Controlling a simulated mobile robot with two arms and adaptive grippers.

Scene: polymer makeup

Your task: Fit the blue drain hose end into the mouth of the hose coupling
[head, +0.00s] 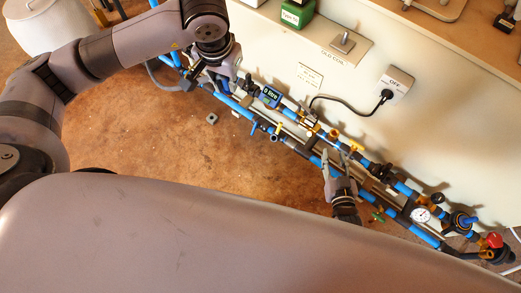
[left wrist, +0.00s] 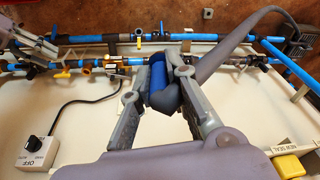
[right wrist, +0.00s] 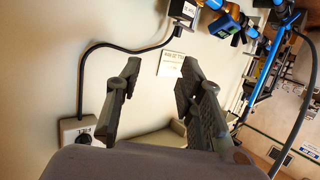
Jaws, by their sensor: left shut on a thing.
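My left gripper (head: 221,82) is above the left part of the pipe run. In the left wrist view, its fingers (left wrist: 158,72) are shut on the blue drain hose end (left wrist: 157,78). A grey hose (left wrist: 238,50) bends away from it to the upper right; a grey loop (head: 155,76) also shows in the head view. I cannot tell for sure which fitting is the hose coupling; several tan and yellow fittings (left wrist: 112,61) lie along the pipes. My right gripper (head: 337,160) is over the middle of the run. Its fingers (right wrist: 160,78) are open and empty in the right wrist view.
Blue pipes (head: 415,229) with valves and a gauge (head: 421,215) run along the white panel (head: 300,45). A dial box marked OFF (head: 397,83) has a black cable. A small grey block (head: 212,118) lies on the open brown floor (head: 150,135).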

